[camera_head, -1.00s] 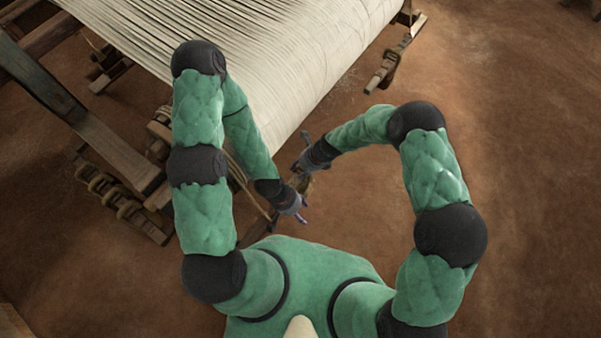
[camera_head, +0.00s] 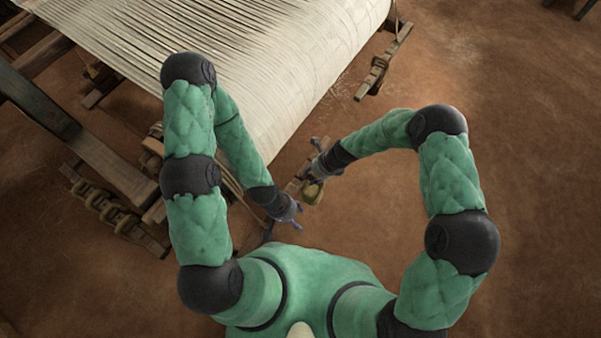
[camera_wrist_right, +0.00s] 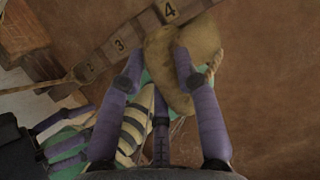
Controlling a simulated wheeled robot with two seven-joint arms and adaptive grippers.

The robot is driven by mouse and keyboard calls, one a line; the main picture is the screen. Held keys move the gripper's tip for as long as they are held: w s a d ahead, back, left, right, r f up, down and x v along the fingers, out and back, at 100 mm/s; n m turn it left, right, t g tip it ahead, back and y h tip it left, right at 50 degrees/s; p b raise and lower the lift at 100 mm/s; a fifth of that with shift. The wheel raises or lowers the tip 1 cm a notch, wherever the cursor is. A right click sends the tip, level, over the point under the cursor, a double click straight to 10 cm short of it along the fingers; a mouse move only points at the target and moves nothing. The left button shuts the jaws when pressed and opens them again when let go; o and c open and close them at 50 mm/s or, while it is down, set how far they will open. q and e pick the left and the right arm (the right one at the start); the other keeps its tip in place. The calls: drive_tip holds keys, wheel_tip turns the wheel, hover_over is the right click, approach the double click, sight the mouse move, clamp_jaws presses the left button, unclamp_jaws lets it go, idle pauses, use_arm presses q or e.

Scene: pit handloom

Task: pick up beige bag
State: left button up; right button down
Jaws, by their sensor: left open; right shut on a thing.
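The beige bag (camera_head: 313,191) is a small tan, lumpy pouch. It hangs at the tip of my right gripper (camera_head: 317,175), near the front corner of the loom. In the right wrist view the bag (camera_wrist_right: 196,55) is held between the purple fingers of my right gripper (camera_wrist_right: 160,65), with its far side hidden. My left gripper (camera_head: 291,212) is open, low and to the left of the bag, and apart from it.
A wooden strip numbered 2, 3 and 4 (camera_wrist_right: 120,44) lies beyond the bag. The loom's cream warp (camera_head: 290,70) spreads at the upper left, with wooden beams (camera_head: 85,150) beside it. The earthen floor (camera_head: 540,130) is clear on the right.

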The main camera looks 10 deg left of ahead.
drive_tip(key=w+d+p, duration=0.1)
drive_tip(key=d, duration=1.1)
drive_tip(key=shift+w+r, duration=0.15)
drive_tip(key=shift+w, duration=0.05)
drive_tip(key=shift+r+b, duration=1.45)
drive_tip(key=shift+b, duration=1.85)
drive_tip(key=shift+d, duration=0.1)
drive_tip(key=s+d+r+p, duration=0.1)
drive_tip(key=s+d, duration=0.2)
drive_tip(key=d, duration=0.6)
drive_tip(key=shift+s, duration=0.2)
